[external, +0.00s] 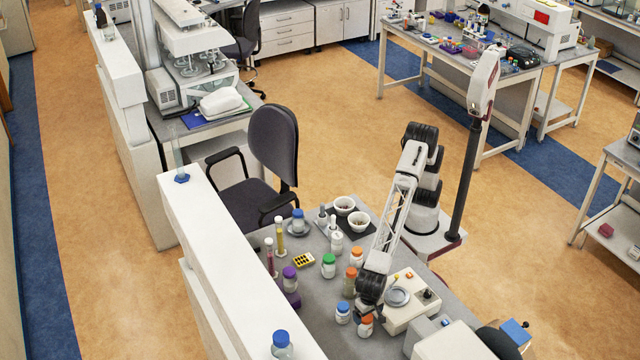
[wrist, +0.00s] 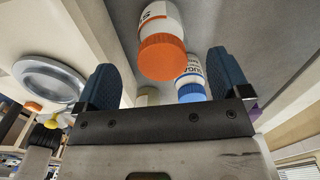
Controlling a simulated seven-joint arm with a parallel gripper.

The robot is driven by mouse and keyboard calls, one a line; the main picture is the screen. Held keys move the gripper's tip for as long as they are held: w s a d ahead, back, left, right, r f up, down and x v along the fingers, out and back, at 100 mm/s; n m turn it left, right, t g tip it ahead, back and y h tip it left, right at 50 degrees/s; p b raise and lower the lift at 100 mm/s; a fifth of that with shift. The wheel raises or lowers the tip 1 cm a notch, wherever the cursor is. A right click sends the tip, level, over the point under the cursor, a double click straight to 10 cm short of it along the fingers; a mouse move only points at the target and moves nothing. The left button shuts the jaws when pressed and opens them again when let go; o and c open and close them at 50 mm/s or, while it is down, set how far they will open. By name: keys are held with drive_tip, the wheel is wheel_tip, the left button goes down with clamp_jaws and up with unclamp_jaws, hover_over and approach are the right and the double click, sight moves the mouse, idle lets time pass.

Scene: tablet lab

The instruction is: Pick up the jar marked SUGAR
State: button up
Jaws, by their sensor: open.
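In the wrist view, a white jar with a blue cap (wrist: 190,80) carries partly hidden lettering that seems to read SUGAR. A white jar with an orange cap (wrist: 162,45) overlaps it in front; its label is cut off, with an "S" visible. In the external view, the blue-capped jar (external: 343,313) and an orange-capped jar (external: 366,327) stand close together on the grey bench, labels too small to read. My gripper (wrist: 165,78) is open and empty, its blue fingers on either side of the two jars in the wrist view. In the external view its fingertips are not clear.
A balance with a round pan (external: 398,296) stands just right of my gripper. A green-capped jar (external: 328,266), a purple-capped jar (external: 289,279) and other orange-capped jars (external: 351,281) stand behind and left. A white ledge (external: 225,255) borders the bench's left side.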

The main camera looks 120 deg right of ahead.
sight(366, 317)
drive_tip(key=shift+w+d+f, duration=0.1)
drive_tip(key=shift+d+f, duration=0.05)
drive_tip(key=shift+f, duration=1.15)
drive_tip(key=shift+d+f, duration=0.1)
drive_tip(key=shift+f, duration=1.2)
drive_tip(key=c, duration=1.2)
drive_tip(key=shift+o, duration=0.2)
drive_tip(key=shift+r, duration=0.2)
wheel_tip(366, 317, up, 10)
drive_tip(key=shift+f, duration=0.15)
